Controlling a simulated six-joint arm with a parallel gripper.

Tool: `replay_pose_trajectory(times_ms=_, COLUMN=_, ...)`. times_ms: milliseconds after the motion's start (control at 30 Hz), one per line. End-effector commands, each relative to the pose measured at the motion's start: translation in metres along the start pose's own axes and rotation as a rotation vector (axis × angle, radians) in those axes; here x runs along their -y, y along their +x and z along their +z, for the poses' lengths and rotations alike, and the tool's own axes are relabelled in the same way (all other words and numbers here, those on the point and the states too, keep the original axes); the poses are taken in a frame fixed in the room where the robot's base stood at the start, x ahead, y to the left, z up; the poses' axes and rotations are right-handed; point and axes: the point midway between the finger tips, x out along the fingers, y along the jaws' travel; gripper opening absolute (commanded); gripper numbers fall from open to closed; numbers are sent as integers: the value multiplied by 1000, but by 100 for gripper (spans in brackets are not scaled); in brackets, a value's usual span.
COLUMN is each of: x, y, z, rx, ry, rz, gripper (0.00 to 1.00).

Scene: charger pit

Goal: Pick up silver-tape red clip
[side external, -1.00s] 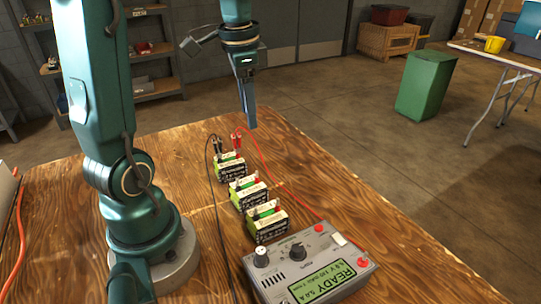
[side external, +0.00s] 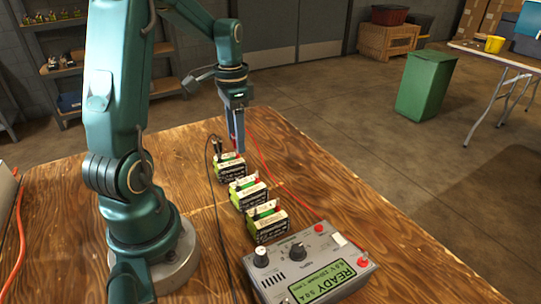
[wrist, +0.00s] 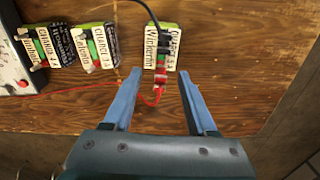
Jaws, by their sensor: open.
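A red clip (wrist: 160,78) with a small pale band is attached at the near end of the battery (wrist: 133,44) farthest from the charger. A black clip (wrist: 157,48) sits just beyond it on the same battery. My gripper (wrist: 159,72) is open, with one blue finger on each side of the red clip and a gap on both sides. In the side view my gripper (side external: 238,146) points down at the far battery (side external: 231,170) and hides most of the red clip. The black clip shows left of the fingers (side external: 217,143).
Two more batteries (side external: 249,193) (side external: 267,222) stand in a row toward the grey charger (side external: 300,270), which reads READY. A red cable (side external: 285,190) and a black cable (side external: 217,215) run from it. The right part of the wooden table is clear.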

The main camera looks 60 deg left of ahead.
Motion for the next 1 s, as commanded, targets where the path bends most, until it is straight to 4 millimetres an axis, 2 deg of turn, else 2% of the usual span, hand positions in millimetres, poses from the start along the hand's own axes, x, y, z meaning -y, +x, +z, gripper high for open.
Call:
replay_pose_trajectory(times_ms=67, x=0, y=0, z=0, rx=0, ry=0, rz=0, gripper=57)
replay_pose_trajectory(times_ms=200, x=0, y=0, z=0, rx=0, ry=0, rz=0, gripper=4)
replay_pose_trajectory(times_ms=233, x=0, y=0, z=0, rx=0, ry=0, rz=0, gripper=0)
replay_pose_trajectory(times_ms=667, x=0, y=-6, z=0, rx=-2, ry=0, rz=-2, gripper=0)
replay_pose_trajectory(times_ms=867, x=1, y=-28, z=-1, rx=-5, ry=0, rz=-5, gripper=0)
replay_pose_trajectory(times_ms=1000, x=1, y=-55, z=-1, rx=-6, ry=0, rz=-6, gripper=0)
